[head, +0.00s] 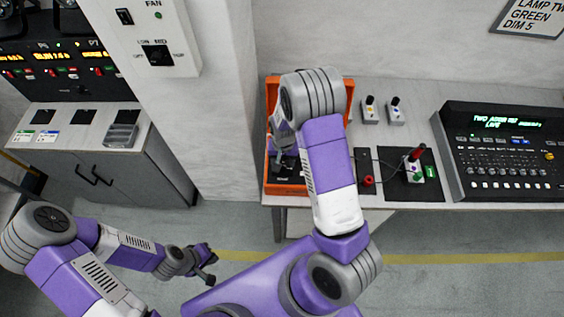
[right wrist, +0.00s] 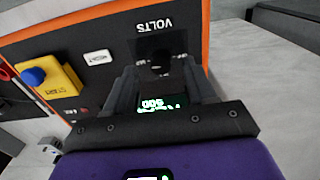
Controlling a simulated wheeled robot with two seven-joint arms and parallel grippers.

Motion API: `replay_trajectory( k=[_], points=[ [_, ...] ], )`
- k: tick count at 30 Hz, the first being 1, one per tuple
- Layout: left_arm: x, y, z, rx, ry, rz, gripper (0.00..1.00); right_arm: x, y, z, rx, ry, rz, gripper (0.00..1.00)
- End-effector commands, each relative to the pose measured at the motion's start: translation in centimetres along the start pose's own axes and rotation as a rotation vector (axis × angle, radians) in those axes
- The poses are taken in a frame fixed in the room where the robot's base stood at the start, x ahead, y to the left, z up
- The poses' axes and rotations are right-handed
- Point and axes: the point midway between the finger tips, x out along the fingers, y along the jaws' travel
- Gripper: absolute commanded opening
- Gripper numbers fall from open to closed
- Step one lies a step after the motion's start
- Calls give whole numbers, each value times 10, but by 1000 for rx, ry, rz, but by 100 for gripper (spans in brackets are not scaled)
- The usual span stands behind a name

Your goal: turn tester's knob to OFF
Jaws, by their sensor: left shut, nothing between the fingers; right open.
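The tester is an orange case (head: 268,182) on the table, partly covered by my right arm in the head view. In the right wrist view its black panel (right wrist: 108,42) has an orange edge, an upside-down VOLTS label and a lit display (right wrist: 155,103). A dark knob (right wrist: 160,60) below the label shows between the fingertips of my right gripper (right wrist: 161,72). The fingers are open around it; contact cannot be told, and its pointer and any OFF mark are not readable. My left gripper (head: 208,266) is shut and empty, low and away from the table.
A yellow START block with a blue button (right wrist: 33,76) is on the panel, left of the fingers. Right of the case are two small switch boxes (head: 370,110), a dark mat (head: 398,190) with a red-handled box, and a lighting console (head: 505,150).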

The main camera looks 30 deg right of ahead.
Motion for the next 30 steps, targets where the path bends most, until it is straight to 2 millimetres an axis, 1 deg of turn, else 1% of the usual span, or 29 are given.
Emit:
replay_trajectory(
  k=[1, 3, 6, 14, 17, 25, 30],
  points=[
    [1, 0, 0, 0, 1, 0, 0, 7, 0, 0, 0, -2, 1, 55],
    [1, 0, 0, 0, 1, 0, 0, 14, 0, 0, 0, -1, 0, 55],
    [1, 0, 0, 0, 1, 0, 0, 19, 0, 0, 0, 0, -1, 55],
    [1, 0, 0, 0, 1, 0, 0, 20, -1, 0, 0, 1, -1, 55],
    [1, 0, 0, 0, 1, 0, 0, 20, -1, 0, 0, 1, -1, 43],
    [1, 0, 0, 0, 1, 0, 0, 20, -1, 0, 0, 1, -1, 1],
    [1, 0, 0, 0, 1, 0, 0, 20, -1, 0, -6, 1, -1, 0]
  ],
)
